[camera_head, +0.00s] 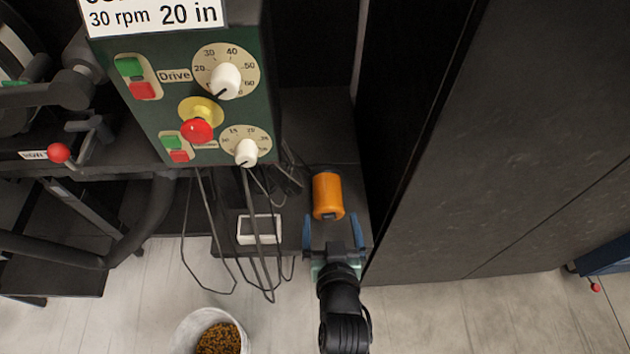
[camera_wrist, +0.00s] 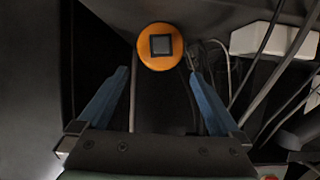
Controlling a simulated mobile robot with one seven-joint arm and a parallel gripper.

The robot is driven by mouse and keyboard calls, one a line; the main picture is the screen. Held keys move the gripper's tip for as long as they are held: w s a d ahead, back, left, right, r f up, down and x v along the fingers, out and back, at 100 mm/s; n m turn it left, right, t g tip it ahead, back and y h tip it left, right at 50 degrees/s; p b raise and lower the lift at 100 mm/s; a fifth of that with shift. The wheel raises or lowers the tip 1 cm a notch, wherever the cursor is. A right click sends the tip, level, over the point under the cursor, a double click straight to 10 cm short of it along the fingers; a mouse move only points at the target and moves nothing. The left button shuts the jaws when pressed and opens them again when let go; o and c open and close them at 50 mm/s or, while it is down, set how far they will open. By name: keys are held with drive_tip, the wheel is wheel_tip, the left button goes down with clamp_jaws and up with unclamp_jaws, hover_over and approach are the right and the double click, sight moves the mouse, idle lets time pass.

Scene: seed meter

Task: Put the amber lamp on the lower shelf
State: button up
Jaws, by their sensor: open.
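The amber lamp (camera_head: 328,193) is an orange cylinder lying on a dark shelf (camera_head: 305,242) below the control panel. In the wrist view the lamp (camera_wrist: 171,57) shows its round end with a dark square in the middle. My gripper (camera_head: 333,222) is open, with its blue fingers at the near end of the lamp. In the wrist view my gripper (camera_wrist: 163,82) has its fingertips to either side of the lamp and slightly short of it. Nothing is between the fingers.
A green control panel (camera_head: 165,60) with dials and buttons overhangs to the left. Cables (camera_head: 210,240) hang beside a white box (camera_head: 259,229) left of the lamp. A large dark cabinet wall (camera_head: 500,130) stands close on the right. A bucket of grain (camera_head: 190,325) is on the floor.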

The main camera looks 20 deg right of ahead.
sight(327, 186)
drive_tip(key=b+x, duration=0.2)
drive_tip(key=x, duration=1)
drive_tip(key=shift+w+r, duration=0.15)
drive_tip(key=shift+w, duration=0.15)
drive_tip(key=shift+r, duration=0.1)
drive_tip(key=c, duration=1.4)
